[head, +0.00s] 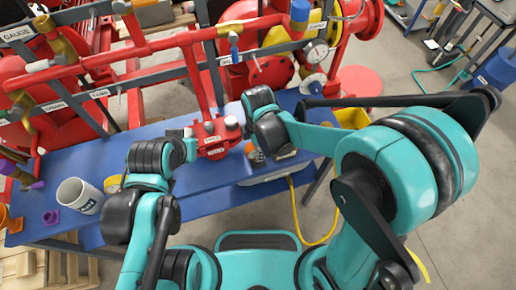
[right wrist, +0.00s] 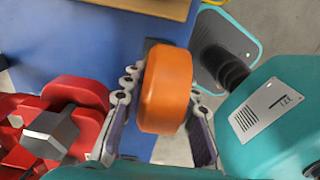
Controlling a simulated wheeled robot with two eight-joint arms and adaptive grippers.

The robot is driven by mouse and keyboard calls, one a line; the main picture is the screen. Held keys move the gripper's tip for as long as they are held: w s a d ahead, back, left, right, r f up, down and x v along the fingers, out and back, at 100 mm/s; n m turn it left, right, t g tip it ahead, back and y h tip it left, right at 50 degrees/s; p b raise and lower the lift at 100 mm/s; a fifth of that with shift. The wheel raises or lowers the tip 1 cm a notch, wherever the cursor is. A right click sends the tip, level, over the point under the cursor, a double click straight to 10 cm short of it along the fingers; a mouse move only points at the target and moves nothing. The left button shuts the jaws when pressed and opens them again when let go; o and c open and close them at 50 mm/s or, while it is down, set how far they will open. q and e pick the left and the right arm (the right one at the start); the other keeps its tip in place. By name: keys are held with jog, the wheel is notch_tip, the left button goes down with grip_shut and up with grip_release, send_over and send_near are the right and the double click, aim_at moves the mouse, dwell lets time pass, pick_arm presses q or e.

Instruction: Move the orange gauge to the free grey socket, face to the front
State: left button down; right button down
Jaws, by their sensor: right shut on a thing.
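The orange gauge (right wrist: 165,88) is between the two fingers of my right gripper (right wrist: 163,100) in the right wrist view. The gripper is shut on it, and its rounded orange side faces the camera. I cannot see the dial. In the head view my right arm mostly hides this gripper. A red manifold (head: 214,148) with pale round tops stands on the blue bench to its left. In the right wrist view its red body (right wrist: 75,95) carries a grey angular fitting (right wrist: 48,132); I cannot tell whether this is the free socket. My left gripper (head: 190,142) is beside the manifold, its fingers too small to judge.
The blue bench (head: 90,165) runs below red pipework (head: 150,45). A white cup (head: 80,196) and a purple part (head: 50,217) stand at its left. A yellow bin (head: 352,118) is at the right. A yellow hose (head: 299,215) hangs over the front.

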jog(key=shift+f+b, duration=0.5)
jog(key=shift+f, duration=0.1)
jog(key=c, duration=1.1)
grip_release()
notch_tip(320, 180, up, 12)
jog(key=shift+r, duration=0.1)
jog(key=shift+d+m, duration=0.4)
jog(key=s+d+m+t, duration=0.2)
jog(key=d+m+t, duration=0.1)
jog(key=d+m, duration=0.5)
jog(key=s+d+m+t+b, duration=0.1)
jog(key=s+d+m+t, duration=0.2)
jog(key=d+m, duration=0.6)
jog(key=m+t, duration=0.1)
jog(key=m, duration=0.2)
jog(key=shift+f+m, duration=0.2)
jog(key=shift+m, duration=0.2)
